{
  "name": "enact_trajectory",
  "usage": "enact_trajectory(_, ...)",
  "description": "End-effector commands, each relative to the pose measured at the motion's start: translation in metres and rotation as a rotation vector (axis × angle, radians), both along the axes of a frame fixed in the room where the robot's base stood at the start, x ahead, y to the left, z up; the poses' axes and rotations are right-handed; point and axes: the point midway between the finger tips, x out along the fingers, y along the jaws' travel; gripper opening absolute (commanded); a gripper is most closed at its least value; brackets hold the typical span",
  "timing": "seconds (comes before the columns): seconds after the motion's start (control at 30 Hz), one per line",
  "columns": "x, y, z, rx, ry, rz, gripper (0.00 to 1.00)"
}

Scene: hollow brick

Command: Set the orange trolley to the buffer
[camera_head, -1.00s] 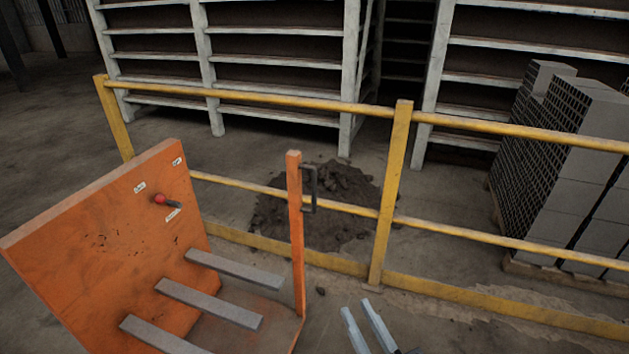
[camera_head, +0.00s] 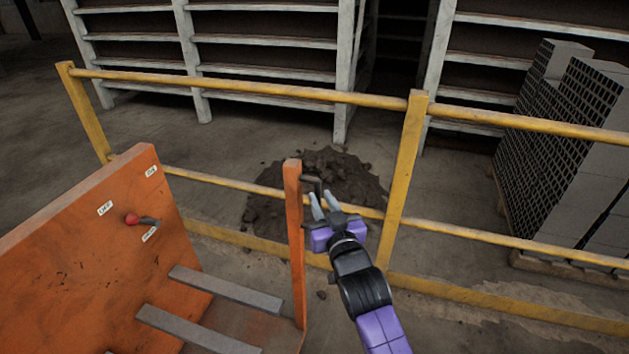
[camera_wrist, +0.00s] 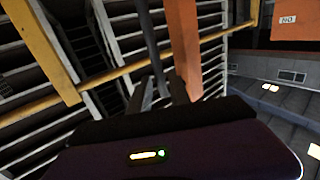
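The orange trolley (camera_head: 75,255) stands at the lower left in the head view, with a tall panel, grey slats and an orange post (camera_head: 294,240). A dark handle (camera_head: 311,180) sticks out from the right side of the post's top. My gripper (camera_head: 324,204) is at the handle, its two fingers apart. In the wrist view the dark handle bar (camera_wrist: 150,40) runs down toward my gripper (camera_wrist: 163,92), beside the orange post (camera_wrist: 183,45). Whether the fingers touch the bar is unclear. I cannot identify the buffer.
A yellow railing (camera_head: 408,165) runs just behind the trolley. A dark rubble heap (camera_head: 340,178) lies beyond it, with pale shelving (camera_head: 345,70) behind. A stack of grey hollow bricks (camera_head: 570,150) stands at the right. A red-knobbed lever (camera_head: 132,220) is on the trolley panel.

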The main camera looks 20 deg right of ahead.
Motion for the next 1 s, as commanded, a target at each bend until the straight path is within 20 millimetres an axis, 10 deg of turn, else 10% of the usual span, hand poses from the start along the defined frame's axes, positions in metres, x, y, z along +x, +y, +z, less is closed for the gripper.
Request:
enact_trajectory(0.4,0.058,-0.002,0.001,0.0,-0.002,0.001,0.23)
enact_trajectory(0.8,0.065,-0.002,0.0,0.0,-0.002,0.001,0.23)
enact_trajectory(1.0,0.065,-0.002,0.001,0.0,-0.002,0.001,0.0)
